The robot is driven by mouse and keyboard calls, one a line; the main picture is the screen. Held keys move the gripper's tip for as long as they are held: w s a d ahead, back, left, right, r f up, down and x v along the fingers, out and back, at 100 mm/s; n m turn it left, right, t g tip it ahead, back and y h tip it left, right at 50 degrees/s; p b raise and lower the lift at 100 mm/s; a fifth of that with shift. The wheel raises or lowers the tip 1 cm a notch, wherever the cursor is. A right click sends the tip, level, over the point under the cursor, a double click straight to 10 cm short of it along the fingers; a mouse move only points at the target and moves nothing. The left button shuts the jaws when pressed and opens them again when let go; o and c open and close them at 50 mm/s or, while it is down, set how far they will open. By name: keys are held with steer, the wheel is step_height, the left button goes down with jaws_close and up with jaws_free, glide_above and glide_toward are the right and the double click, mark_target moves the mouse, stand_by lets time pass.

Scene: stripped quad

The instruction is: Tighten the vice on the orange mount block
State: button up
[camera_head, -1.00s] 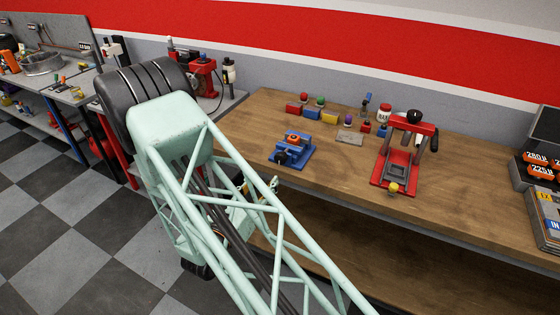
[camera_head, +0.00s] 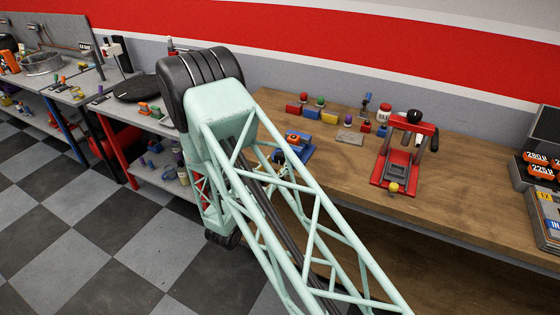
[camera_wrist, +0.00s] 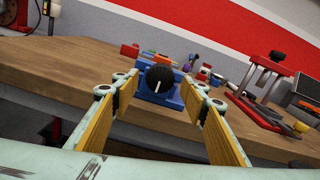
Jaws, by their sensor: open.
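The blue vice (camera_head: 304,152) stands near the front edge of the wooden bench, partly hidden by my arm in the head view. In the wrist view the blue vice (camera_wrist: 146,94) faces me, with its black knob (camera_wrist: 160,78) at the front, showing a white line. I cannot tell how far away the knob is.
A red press (camera_head: 404,152) stands right of the vice on the wooden bench (camera_head: 470,190). Several coloured blocks, a grey plate (camera_head: 349,137) and a white jar (camera_head: 384,114) lie behind. Dark cases (camera_head: 540,165) stand at the far right.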

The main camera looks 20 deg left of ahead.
steer(key=shift+w+d, duration=0.2)
steer(key=shift+w, duration=1.3)
steer(key=c, duration=0.8)
